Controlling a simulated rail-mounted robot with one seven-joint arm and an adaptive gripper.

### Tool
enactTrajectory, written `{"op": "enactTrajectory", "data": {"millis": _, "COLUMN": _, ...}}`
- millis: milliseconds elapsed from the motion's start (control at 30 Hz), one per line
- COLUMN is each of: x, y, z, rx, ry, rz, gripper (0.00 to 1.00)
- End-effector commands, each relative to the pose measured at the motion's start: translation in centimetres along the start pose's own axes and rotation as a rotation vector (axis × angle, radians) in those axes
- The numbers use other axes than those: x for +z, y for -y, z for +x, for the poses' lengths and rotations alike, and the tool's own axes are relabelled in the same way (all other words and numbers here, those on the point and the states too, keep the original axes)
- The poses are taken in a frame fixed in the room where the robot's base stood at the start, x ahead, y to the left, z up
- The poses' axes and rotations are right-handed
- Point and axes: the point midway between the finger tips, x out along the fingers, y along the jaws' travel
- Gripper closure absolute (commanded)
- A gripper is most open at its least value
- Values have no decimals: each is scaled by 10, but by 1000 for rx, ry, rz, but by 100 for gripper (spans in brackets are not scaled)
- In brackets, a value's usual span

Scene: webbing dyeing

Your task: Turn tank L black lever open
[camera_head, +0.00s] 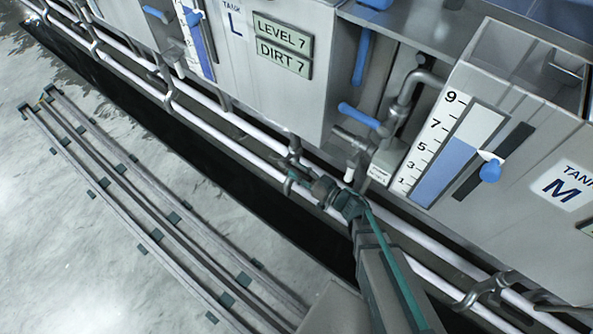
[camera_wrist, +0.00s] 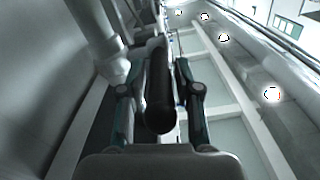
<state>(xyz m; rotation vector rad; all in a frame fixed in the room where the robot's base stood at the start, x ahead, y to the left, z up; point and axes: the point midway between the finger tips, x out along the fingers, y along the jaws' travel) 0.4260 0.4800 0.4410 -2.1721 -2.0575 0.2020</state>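Tank L (camera_head: 268,85) is the grey box at the top middle of the head view, with plates reading LEVEL 7 and DIRT 7. My gripper (camera_head: 292,168) is at the pipes below its lower right corner. In the wrist view a thick black lever (camera_wrist: 159,92) points toward the camera between the two fingers of my gripper (camera_wrist: 161,85). The fingers stand on either side of it, with a narrow gap showing at the right finger. Contact at the left finger cannot be told. The black lever is not clear in the head view, where my gripper and the pipes crowd it.
Tank M (camera_head: 520,135) stands at the right with a blue level gauge and a blue slider knob (camera_head: 490,172). Blue-handled levers (camera_head: 359,116) sit between the tanks. White pipes (camera_head: 225,140) run along the front. Rails (camera_head: 150,200) lie on the open floor at left.

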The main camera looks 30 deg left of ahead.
Motion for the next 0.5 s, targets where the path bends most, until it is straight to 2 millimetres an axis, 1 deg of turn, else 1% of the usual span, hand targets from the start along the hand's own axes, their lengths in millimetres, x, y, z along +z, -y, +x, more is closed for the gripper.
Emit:
{"op": "enactTrajectory", "data": {"millis": 33, "x": 1, "y": 0, "z": 5, "rx": -1, "ry": 0, "rz": 0, "gripper": 67}}
{"op": "enactTrajectory", "data": {"millis": 133, "x": 0, "y": 0, "z": 9, "rx": 0, "ry": 1, "rz": 0, "gripper": 67}}
{"op": "enactTrajectory", "data": {"millis": 433, "x": 0, "y": 0, "z": 11, "rx": 1, "ry": 1, "rz": 0, "gripper": 67}}
{"op": "enactTrajectory", "data": {"millis": 467, "x": 0, "y": 0, "z": 10, "rx": 1, "ry": 1, "rz": 0, "gripper": 70}}
{"op": "enactTrajectory", "data": {"millis": 500, "x": 0, "y": 0, "z": 10, "rx": 1, "ry": 1, "rz": 0, "gripper": 77}}
